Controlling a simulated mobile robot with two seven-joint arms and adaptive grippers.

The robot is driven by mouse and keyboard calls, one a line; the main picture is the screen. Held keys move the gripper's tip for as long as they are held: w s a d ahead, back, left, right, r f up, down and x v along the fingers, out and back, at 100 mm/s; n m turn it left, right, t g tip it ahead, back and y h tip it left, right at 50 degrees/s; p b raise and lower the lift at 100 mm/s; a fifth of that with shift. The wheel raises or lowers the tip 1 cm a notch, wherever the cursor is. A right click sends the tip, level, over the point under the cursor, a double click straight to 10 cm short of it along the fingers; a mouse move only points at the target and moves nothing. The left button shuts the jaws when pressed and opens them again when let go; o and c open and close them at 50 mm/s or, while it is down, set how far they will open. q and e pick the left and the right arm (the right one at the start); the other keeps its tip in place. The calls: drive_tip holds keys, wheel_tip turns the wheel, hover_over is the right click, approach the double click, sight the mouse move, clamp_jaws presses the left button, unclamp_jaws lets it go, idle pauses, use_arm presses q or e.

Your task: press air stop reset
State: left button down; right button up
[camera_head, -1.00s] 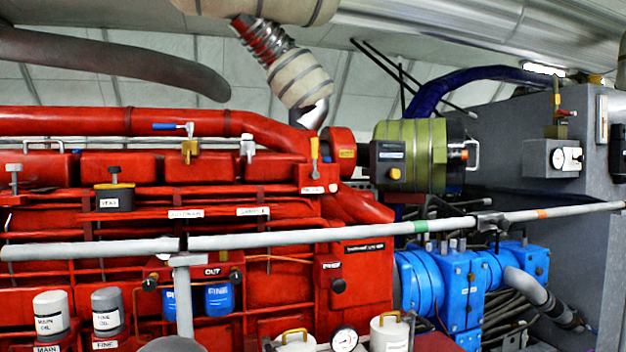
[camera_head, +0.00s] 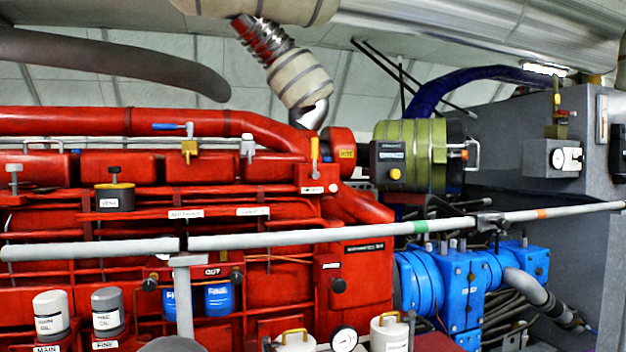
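No label that I can read says air stop reset. A dark box (camera_head: 389,164) with a small white label and a yellow knob (camera_head: 395,174) is mounted at the left end of a green cylinder (camera_head: 425,156), right of the engine. A black knob (camera_head: 339,286) is on a red box low on the engine's right part. A yellow lever (camera_head: 314,150) stands upright above a small label near the engine's top right. I cannot tell which of these is the reset. Neither of my grippers is in view.
A grey handrail (camera_head: 330,234) crosses in front of the red engine (camera_head: 120,222) and the blue pump block (camera_head: 460,285). Capped filters (camera_head: 107,310), a gauge (camera_head: 343,340) and white canisters (camera_head: 389,332) stand low in front. A grey cabinet (camera_head: 590,220) is at right.

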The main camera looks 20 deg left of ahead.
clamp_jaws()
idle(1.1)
